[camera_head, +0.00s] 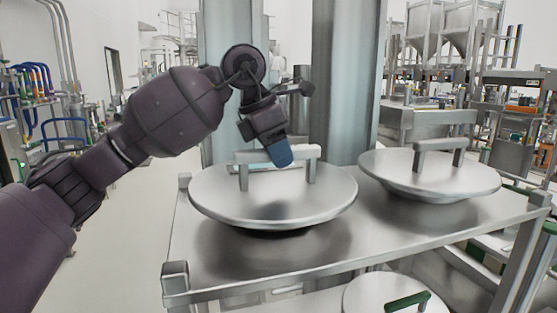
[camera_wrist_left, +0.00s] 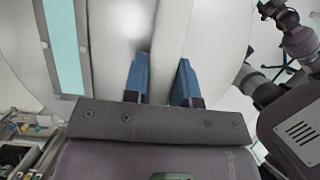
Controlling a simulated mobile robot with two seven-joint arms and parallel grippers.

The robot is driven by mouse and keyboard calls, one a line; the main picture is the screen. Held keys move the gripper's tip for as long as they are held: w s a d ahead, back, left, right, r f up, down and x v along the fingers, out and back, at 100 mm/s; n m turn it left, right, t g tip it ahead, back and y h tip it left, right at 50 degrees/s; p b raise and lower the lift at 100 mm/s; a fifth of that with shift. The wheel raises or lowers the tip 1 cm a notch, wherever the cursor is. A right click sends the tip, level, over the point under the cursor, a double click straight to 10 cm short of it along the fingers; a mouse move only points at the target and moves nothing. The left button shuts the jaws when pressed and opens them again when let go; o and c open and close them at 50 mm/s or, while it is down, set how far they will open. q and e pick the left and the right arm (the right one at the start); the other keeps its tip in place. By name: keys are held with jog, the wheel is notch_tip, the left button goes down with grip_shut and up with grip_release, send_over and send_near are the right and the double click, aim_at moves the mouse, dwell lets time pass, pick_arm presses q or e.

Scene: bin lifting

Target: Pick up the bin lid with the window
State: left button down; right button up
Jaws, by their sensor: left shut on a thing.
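A round metal lid (camera_head: 225,205) with a raised bar handle (camera_head: 245,156) is at the left of the metal table. My left gripper (camera_head: 281,155) reaches it from above, and its blue fingertips are at the handle bar. In the left wrist view, the blue fingers (camera_wrist_left: 160,82) stand on either side of the pale handle bar, shut on it. That view also shows a grey-framed cyan strip, which looks like the window (camera_wrist_left: 65,45), left of the handle. I cannot tell whether the lid touches the table. My right gripper is not in view.
A second round lid (camera_head: 430,185) with a bar handle sits at the right of the metal table (camera_head: 250,268). Thick metal columns (camera_head: 345,80) stand close behind the lids. Floor is clear at left.

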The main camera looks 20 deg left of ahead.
pick_arm(q)
notch_tip(320, 180, up, 20)
dwell(0.6)
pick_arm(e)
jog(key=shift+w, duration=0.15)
pick_arm(q)
notch_tip(320, 180, up, 8)
jog(key=p, duration=0.4)
jog(key=shift+r+p, duration=0.25)
jog(key=shift+p, duration=0.15)
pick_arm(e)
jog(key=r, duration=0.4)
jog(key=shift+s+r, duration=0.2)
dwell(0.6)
pick_arm(q)
jog(key=shift+s, duration=0.1)
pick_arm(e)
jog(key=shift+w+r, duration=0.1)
